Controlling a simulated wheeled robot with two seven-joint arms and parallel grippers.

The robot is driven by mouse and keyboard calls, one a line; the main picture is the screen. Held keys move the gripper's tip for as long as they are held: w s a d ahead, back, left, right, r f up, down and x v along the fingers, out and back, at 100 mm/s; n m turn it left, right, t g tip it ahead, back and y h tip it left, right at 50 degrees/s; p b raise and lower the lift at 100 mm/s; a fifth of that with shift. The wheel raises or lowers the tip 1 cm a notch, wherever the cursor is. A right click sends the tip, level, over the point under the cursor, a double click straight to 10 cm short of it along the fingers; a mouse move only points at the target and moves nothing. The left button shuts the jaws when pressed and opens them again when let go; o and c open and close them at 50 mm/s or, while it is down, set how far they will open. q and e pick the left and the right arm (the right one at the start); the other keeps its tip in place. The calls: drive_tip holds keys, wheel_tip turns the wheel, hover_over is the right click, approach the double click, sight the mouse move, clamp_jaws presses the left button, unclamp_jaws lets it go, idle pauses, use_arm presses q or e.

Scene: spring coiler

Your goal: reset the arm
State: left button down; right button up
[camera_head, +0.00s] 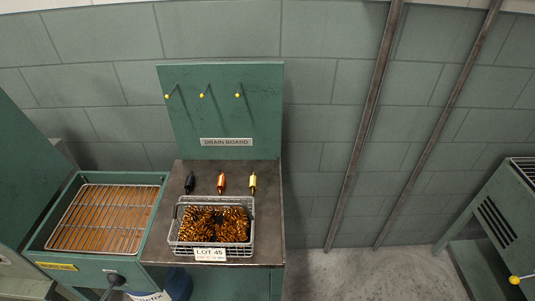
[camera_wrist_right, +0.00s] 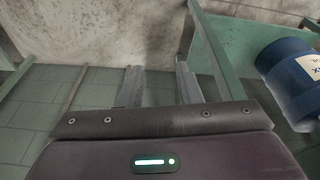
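My right gripper (camera_wrist_right: 159,82) shows in the right wrist view. Its two grey fingers are spread well apart with nothing between them, so it is open and empty. Beyond the fingers are floor and wall surfaces, with green frame bars (camera_wrist_right: 215,50) to the right. Neither gripper is visible in the head view, and my left gripper shows in no view.
A wire basket of copper-coloured springs (camera_head: 211,223), labelled LOT 45, stands on the bench (camera_head: 268,205) below the drain board (camera_head: 228,110). A tank with a wire rack (camera_head: 103,217) stands left. A blue drum (camera_wrist_right: 290,75) is at right in the wrist view. Floor (camera_head: 375,275) right of the bench is clear.

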drive_tip(key=s+d+f, duration=0.1)
drive_tip(key=s+f, duration=0.3)
drive_tip(key=f, duration=0.4)
drive_tip(key=s+f, duration=0.4)
drive_tip(key=f, duration=0.3)
drive_tip(key=s+d+f, duration=0.1)
drive_tip(key=s+f, duration=0.3)
drive_tip(key=s, duration=0.3)
drive_tip(key=s+d+f+g, duration=0.1)
drive_tip(key=s+d+f, duration=0.1)
drive_tip(key=s+f, duration=0.3)
drive_tip(key=shift+s+f+g, duration=0.25)
drive_tip(key=shift+s+g, duration=0.05)
drive_tip(key=shift+s, duration=0.65)
